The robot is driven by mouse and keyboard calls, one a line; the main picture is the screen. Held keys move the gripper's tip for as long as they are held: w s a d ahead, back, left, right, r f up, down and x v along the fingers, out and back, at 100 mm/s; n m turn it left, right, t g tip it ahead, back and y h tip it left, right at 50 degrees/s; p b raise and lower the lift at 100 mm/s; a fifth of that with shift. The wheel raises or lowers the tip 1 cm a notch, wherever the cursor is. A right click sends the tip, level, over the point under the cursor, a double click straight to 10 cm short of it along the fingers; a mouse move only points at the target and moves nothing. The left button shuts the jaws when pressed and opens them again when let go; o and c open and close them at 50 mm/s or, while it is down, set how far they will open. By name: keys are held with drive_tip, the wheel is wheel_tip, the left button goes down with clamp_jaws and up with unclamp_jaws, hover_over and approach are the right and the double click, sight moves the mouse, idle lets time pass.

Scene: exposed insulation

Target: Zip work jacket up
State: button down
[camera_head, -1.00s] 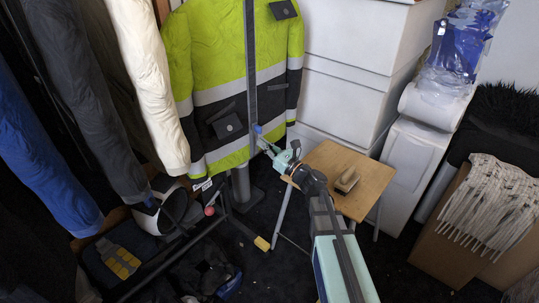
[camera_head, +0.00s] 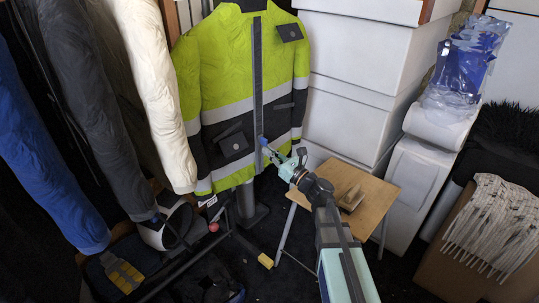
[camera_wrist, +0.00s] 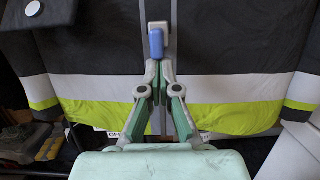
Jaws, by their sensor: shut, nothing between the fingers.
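The work jacket (camera_head: 221,71) is lime yellow and black with grey reflective bands and hangs upright on a stand. A dark grey zip strip (camera_head: 257,65) runs down its front. A small blue pull tab (camera_head: 263,141) sits low on the strip; in the wrist view the blue tab (camera_wrist: 156,43) hangs under a pale slider piece (camera_wrist: 159,26). My gripper (camera_head: 269,151) is at the jacket's lower front. In the wrist view my gripper's fingertips (camera_wrist: 159,68) are together just below the tab, with nothing held. Whether they touch the tab I cannot tell.
A small wooden table (camera_head: 375,206) with a brush-like block (camera_head: 351,198) stands right of the jacket, close to my arm. White boxes (camera_head: 350,70) stack behind it. Hanging sleeves (camera_head: 158,85) and a low rack (camera_head: 190,250) crowd the left.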

drive_tip(key=p, duration=2.3)
approach(256, 35)
drive_tip(key=x, duration=0.4)
drive_tip(key=shift+w+a+r, duration=0.15)
drive_tip(key=shift+w+a, duration=0.05)
drive_tip(key=shift+w, duration=0.2)
drive_tip(key=shift+b, duration=0.3)
